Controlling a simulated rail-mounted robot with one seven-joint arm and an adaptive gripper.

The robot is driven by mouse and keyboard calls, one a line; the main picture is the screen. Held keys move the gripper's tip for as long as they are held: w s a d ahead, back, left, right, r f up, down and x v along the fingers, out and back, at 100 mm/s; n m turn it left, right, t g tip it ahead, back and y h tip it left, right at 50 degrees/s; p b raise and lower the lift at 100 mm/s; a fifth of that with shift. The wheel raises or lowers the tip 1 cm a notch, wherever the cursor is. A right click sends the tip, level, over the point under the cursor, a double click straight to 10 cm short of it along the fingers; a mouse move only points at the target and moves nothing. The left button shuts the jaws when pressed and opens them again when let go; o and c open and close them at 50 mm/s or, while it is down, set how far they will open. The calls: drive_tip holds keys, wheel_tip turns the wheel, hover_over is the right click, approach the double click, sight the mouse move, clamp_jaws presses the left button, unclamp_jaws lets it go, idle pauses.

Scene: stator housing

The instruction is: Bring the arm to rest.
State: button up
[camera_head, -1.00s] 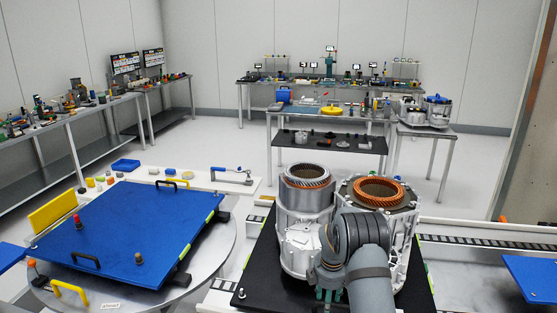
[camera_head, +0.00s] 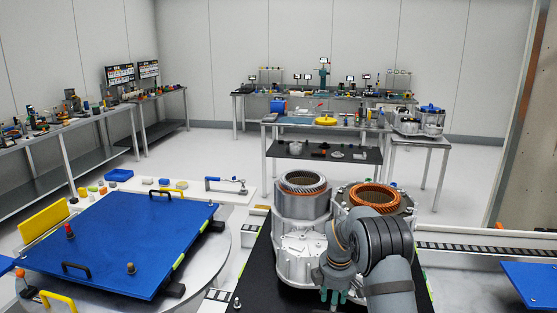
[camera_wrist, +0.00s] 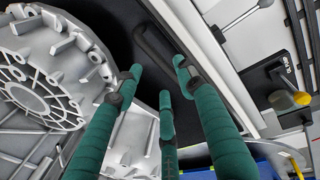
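My gripper (camera_head: 333,295) is low in front of the housings in the head view, partly hidden by my arm. In the wrist view its green fingers (camera_wrist: 155,82) are spread apart with nothing between them. A grey metal housing with a ring-shaped top (camera_head: 302,215) stands upright on a black base (camera_head: 262,280). A second housing with a copper-coloured winding (camera_head: 375,197) stands to its right, its lower part hidden behind my arm. In the wrist view, a ribbed cast housing part (camera_wrist: 40,85) lies left of the fingers, close to the left finger; contact cannot be told.
A blue board (camera_head: 120,245) with black and yellow handles lies on a round grey table at the left. A blue panel (camera_head: 530,283) is at the right edge. A dark handle-like bar (camera_wrist: 160,50) lies just beyond the fingers. Workbenches stand farther back, with clear floor between.

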drive_tip(key=f, duration=0.4)
drive_tip(key=shift+w+d, duration=0.25)
wheel_tip(320, 180, up, 9)
drive_tip(key=s, duration=0.1)
drive_tip(key=shift+s+d+f+b, duration=0.15)
drive_tip(key=shift+s+d+b, duration=0.15)
drive_tip(key=shift+b, duration=0.1)
